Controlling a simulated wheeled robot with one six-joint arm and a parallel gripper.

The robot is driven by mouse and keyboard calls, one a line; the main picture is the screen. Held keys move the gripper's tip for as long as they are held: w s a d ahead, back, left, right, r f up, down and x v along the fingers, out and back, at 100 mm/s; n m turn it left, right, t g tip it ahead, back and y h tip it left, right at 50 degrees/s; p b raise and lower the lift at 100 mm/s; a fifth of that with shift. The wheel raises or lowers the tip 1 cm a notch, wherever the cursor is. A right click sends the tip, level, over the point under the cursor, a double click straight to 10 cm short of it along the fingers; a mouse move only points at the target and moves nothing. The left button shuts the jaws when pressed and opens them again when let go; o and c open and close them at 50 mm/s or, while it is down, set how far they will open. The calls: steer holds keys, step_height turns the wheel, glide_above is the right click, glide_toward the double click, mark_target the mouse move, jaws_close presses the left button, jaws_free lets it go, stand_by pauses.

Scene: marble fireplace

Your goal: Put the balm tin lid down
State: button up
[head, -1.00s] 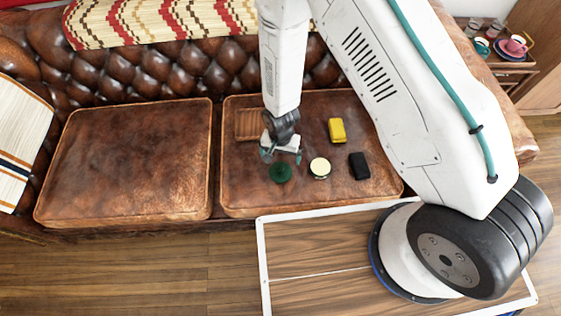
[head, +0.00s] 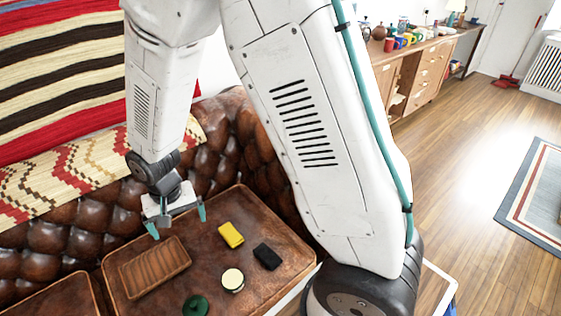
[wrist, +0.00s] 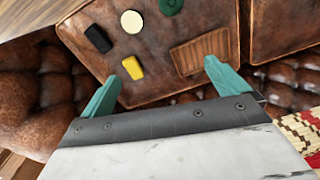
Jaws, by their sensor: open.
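The balm tin lid, a dark green disc (head: 195,305), lies on the brown leather seat cushion (head: 215,285); it also shows at the top of the wrist view (wrist: 171,5). The round balm tin with a cream top (head: 233,280) sits beside it, apart from it, and shows in the wrist view (wrist: 131,21). My gripper (head: 178,222) is open and empty, raised above the back of the cushion, away from the lid. Both teal fingers show in the wrist view (wrist: 162,72) with nothing between them.
A ribbed brown wooden tray (head: 155,268) lies on the cushion near my gripper. A yellow block (head: 231,235) and a black block (head: 267,257) lie right of it. The tufted sofa back (head: 235,125) rises close behind. Bare leather shows between the objects.

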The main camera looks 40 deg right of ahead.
steer(key=s+d+r+n, duration=0.1)
steer(key=s+d+r, duration=0.3)
steer(key=r, duration=0.5)
steer(key=s+d+r, duration=0.5)
steer(key=r, duration=0.4)
steer(key=s+d+r, duration=0.2)
steer(key=s+r, duration=0.1)
steer(key=s, duration=0.4)
steer(key=s+d+r+n, duration=0.1)
steer(key=s+d+r, duration=0.2)
steer(key=s, duration=0.3)
steer(key=shift+s+r+n+t, duration=0.3)
steer(key=shift+s+r+t, duration=0.1)
steer(key=shift+r, duration=0.3)
